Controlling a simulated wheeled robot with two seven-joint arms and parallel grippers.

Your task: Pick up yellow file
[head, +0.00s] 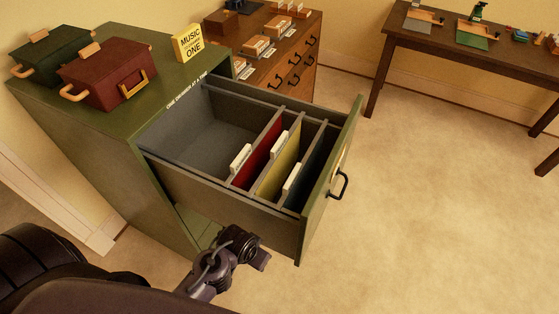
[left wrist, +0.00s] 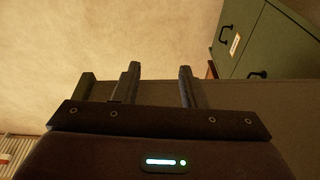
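The yellow file (head: 282,172) stands upright in the open top drawer (head: 222,192) of the green cabinet, with a white tab on its upper edge. It sits between the red file (head: 262,150) on its left and the dark blue file (head: 312,172) on its right, with grey dividers between them. My left gripper (head: 254,257) is outside the drawer, below and in front of its near side wall, apart from the files. In the left wrist view its two fingers (left wrist: 159,70) are spread with nothing between them. My right gripper is in neither view.
On the cabinet top (head: 150,60) are a dark red box (head: 108,75), a dark green box (head: 52,55) and a yellow sign (head: 188,43). A wooden chest (head: 290,55) stands behind. A table (head: 470,45) is at the back right. The floor right of the drawer is clear.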

